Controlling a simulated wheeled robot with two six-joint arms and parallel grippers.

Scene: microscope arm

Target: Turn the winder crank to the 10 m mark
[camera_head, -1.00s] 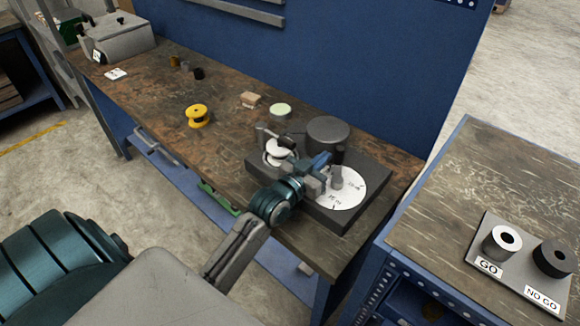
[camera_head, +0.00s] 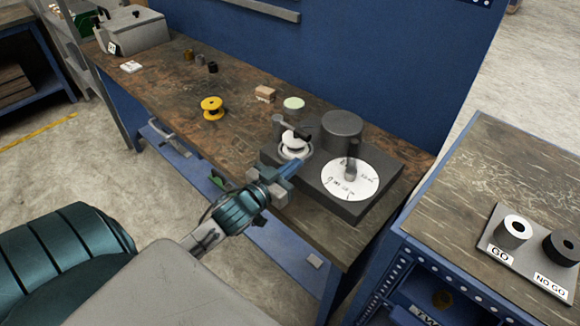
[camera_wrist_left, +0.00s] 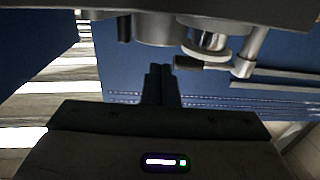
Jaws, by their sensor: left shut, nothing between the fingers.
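The winder (camera_head: 345,211) is a dark block on the bench with a white dial (camera_head: 362,188) bearing black marks. The marks are too small to read surely. The crank (camera_head: 350,168) stands up from the dial as a grey post and knob. A white spool (camera_head: 295,146) with a dark arm sits at the block's left, and a grey drum (camera_head: 342,129) behind. My left gripper (camera_head: 292,172) is shut and empty, at the block's front left edge, apart from the crank. Its shut fingers show in the left wrist view (camera_wrist_left: 160,75), below the spool. My right gripper is not in view.
A yellow spool (camera_head: 212,108), a small tan block (camera_head: 265,94) and a pale green disc (camera_head: 294,103) lie on the bench behind. A gauge plate (camera_head: 515,262) with GO and NO GO cylinders stands on the right table.

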